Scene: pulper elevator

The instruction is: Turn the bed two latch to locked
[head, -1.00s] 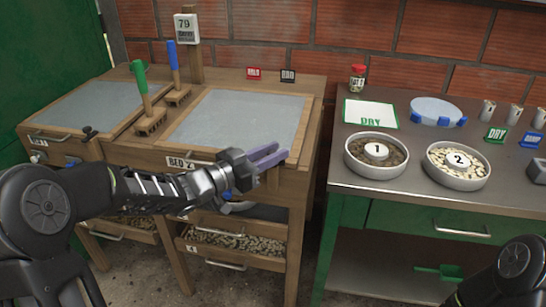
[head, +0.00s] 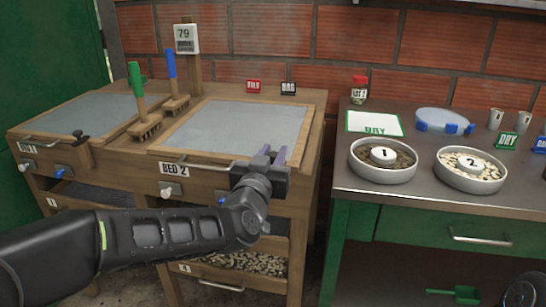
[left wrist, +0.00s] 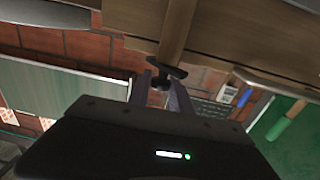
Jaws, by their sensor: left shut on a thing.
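Bed two is the right wooden bed with a grey screen top (head: 235,130) and a "BED 2" label (head: 173,169) on its front. My left gripper (head: 271,156) is at the front right corner of this bed, fingers pointing up and away. In the left wrist view the black bed two latch (left wrist: 166,71), a T-shaped knob on the wood, sits between the fingers of my left gripper (left wrist: 160,88), which is shut on it. In the head view the gripper hides this latch, and its exact angle is hard to tell. My right gripper is out of view.
Bed one's black latch (head: 80,136) sits at its front right corner. Bed two's front has a bar handle (head: 203,165). Green (head: 139,95) and blue (head: 172,80) rakes stand between the beds. A steel table (head: 420,190) with bowls stands to the right, across a narrow gap.

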